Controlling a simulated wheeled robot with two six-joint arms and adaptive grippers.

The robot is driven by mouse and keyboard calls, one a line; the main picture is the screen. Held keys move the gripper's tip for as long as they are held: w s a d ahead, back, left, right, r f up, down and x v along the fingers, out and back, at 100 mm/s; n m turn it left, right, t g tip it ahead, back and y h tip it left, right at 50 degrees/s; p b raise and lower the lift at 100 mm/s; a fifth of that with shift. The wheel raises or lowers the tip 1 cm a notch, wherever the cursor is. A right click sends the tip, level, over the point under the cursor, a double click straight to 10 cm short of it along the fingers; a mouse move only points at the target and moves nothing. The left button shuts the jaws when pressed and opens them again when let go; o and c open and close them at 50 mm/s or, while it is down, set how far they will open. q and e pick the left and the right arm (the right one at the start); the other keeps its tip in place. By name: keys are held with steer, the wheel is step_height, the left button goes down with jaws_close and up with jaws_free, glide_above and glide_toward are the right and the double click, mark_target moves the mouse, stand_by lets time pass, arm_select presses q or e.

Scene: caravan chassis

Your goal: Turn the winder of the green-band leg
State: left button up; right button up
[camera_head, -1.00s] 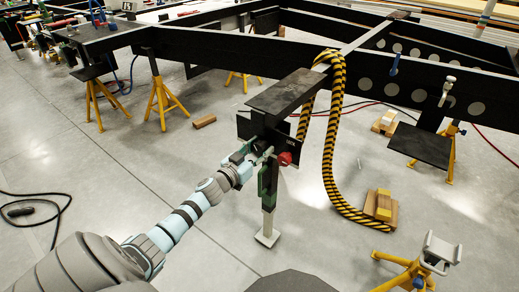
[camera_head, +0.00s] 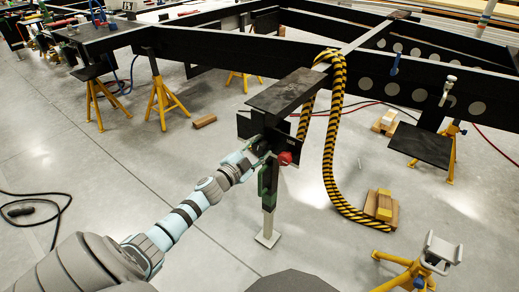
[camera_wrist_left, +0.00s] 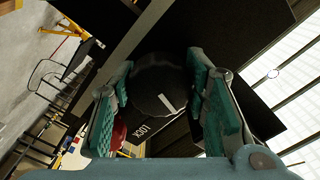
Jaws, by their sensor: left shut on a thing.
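The leg (camera_head: 269,222) with a dark green section (camera_head: 268,178) stands upright below a black plate at the end of the chassis arm. Its pale foot (camera_head: 267,240) is at the floor. My left gripper (camera_head: 260,152) is at the leg's upper part, beside a red knob (camera_head: 285,158). In the left wrist view, the teal finger pads (camera_wrist_left: 160,98) are shut on the winder, a round black knob (camera_wrist_left: 158,75) with a white mark on its face. The red knob (camera_wrist_left: 119,134) shows at lower left there, near a lettered plate (camera_wrist_left: 139,135). My right gripper is out of view.
A black-and-yellow striped hose (camera_head: 329,150) hangs over the chassis right of the leg and reaches the floor. A yellow stand (camera_head: 415,272) is at lower right. Wooden blocks (camera_head: 381,208) lie nearby. The floor left of the leg is mostly clear.

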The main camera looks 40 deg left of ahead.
arm_select(q)
steer(key=shift+f+m, duration=0.15)
steer(key=shift+m, duration=1.45)
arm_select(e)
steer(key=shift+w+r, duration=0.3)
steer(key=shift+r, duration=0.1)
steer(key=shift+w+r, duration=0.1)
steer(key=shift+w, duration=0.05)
arm_select(q)
steer(key=o, duration=1.2)
steer(key=shift+s, duration=0.1)
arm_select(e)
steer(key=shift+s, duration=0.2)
